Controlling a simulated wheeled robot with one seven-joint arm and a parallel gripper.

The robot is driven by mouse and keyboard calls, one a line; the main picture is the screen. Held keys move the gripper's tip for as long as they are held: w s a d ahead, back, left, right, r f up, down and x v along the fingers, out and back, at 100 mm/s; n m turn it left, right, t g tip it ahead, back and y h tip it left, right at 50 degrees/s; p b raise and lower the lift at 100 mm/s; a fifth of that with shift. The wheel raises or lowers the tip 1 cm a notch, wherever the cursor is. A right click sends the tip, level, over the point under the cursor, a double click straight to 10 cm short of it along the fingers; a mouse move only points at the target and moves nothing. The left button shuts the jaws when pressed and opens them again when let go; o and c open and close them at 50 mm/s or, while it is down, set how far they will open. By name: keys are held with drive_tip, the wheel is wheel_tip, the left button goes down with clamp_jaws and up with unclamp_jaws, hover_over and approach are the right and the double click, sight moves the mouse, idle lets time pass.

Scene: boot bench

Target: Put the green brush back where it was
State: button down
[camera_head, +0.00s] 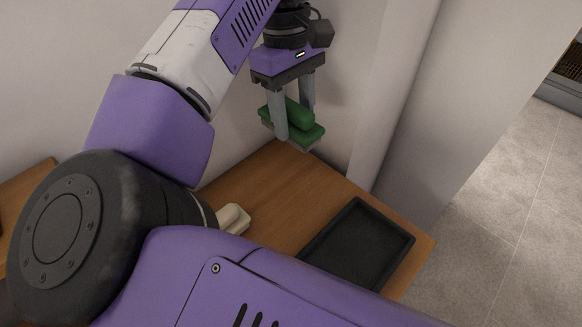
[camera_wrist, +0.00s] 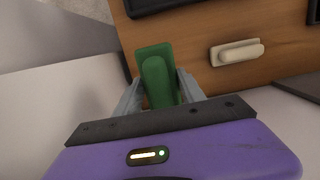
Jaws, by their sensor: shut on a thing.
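The green brush (camera_head: 298,118) is held between the fingers of my gripper (camera_head: 292,112), above the far end of the wooden bench top (camera_head: 285,185). In the wrist view the green brush (camera_wrist: 157,75) sits between the fingertips of my gripper (camera_wrist: 160,92), with its raised handle towards the camera. The gripper is shut on that handle. In the head view the brush is level and looks clear of the bench. Its bristle side is mostly hidden.
A black tray (camera_head: 358,243) lies on the bench near its right end. A cream brush (camera_wrist: 237,53) lies on the wood; in the head view the cream brush (camera_head: 233,218) is partly hidden by my arm. A wall and white column border the bench. Bare wood lies between.

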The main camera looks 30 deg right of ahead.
wheel_tip(320, 180, down, 14)
drive_tip(key=shift+a+f+p, duration=0.15)
drive_tip(key=shift+p, duration=0.3)
drive_tip(key=shift+f, duration=0.2)
drive_tip(key=c, duration=0.7)
unclamp_jaws()
drive_tip(key=shift+r, duration=0.15)
drive_tip(key=r, duration=0.4)
drive_tip(key=w+r+b, duration=0.1)
drive_tip(key=r, duration=0.7)
drive_tip(key=shift+w+a, duration=0.2)
drive_tip(key=shift+w, duration=0.05)
